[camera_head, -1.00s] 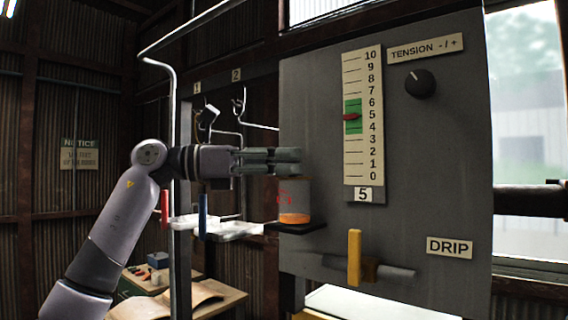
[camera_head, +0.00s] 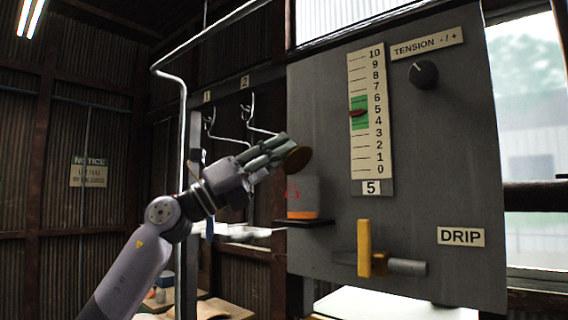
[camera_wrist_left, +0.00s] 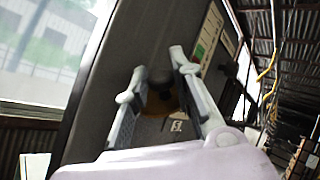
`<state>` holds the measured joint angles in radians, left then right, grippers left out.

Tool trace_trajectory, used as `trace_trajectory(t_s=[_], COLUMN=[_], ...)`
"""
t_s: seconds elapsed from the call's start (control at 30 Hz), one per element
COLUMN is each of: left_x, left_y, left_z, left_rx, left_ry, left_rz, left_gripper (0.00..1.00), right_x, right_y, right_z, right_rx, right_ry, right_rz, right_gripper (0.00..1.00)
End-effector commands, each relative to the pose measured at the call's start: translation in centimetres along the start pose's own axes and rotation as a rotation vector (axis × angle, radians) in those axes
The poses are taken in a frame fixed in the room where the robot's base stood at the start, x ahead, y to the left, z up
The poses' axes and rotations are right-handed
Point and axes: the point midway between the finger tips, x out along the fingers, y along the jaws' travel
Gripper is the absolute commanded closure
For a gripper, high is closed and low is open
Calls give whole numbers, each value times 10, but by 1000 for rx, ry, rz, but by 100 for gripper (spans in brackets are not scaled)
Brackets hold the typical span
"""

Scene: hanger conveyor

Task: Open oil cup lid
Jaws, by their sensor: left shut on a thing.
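The oil cup (camera_head: 303,192) is a small grey cup with a red mark and an orange band at its bottom. It stands upright on a dark shelf (camera_head: 304,222) at the left edge of the grey panel. My left gripper (camera_head: 277,150) is shut on the lid (camera_head: 297,158), a brownish disc tilted just above the cup. In the left wrist view the lid (camera_wrist_left: 157,104) shows behind a dark knob between the fingers (camera_wrist_left: 156,76). Whether the lid still touches the cup's rim is hard to tell. My right gripper is not in view.
The grey panel (camera_head: 440,150) carries a tension scale (camera_head: 369,120), a black knob (camera_head: 423,74) and a yellow-handled drip valve (camera_head: 364,248). Metal hangers (camera_head: 225,138) and a bent rail (camera_head: 182,110) are left of the panel.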

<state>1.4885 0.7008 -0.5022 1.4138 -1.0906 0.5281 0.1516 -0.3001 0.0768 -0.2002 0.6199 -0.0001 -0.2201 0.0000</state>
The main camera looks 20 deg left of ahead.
Motion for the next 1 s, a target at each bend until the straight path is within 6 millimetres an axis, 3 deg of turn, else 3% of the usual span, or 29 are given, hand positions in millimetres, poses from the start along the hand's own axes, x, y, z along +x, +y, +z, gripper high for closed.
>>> trace_trajectory(t_s=[0.17,0.6,1.0], left_x=[-2,-11,-20], left_y=[3,14,22], left_z=[5,9,8], left_rx=[-116,-411,-572], left_ry=[-115,-399,-569], left_rz=[5,7,4], left_gripper=[100,100,100], right_x=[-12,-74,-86], right_y=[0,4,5], right_z=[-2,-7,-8], right_rx=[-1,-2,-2], right_ry=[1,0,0], right_rz=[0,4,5], right_gripper=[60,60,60])
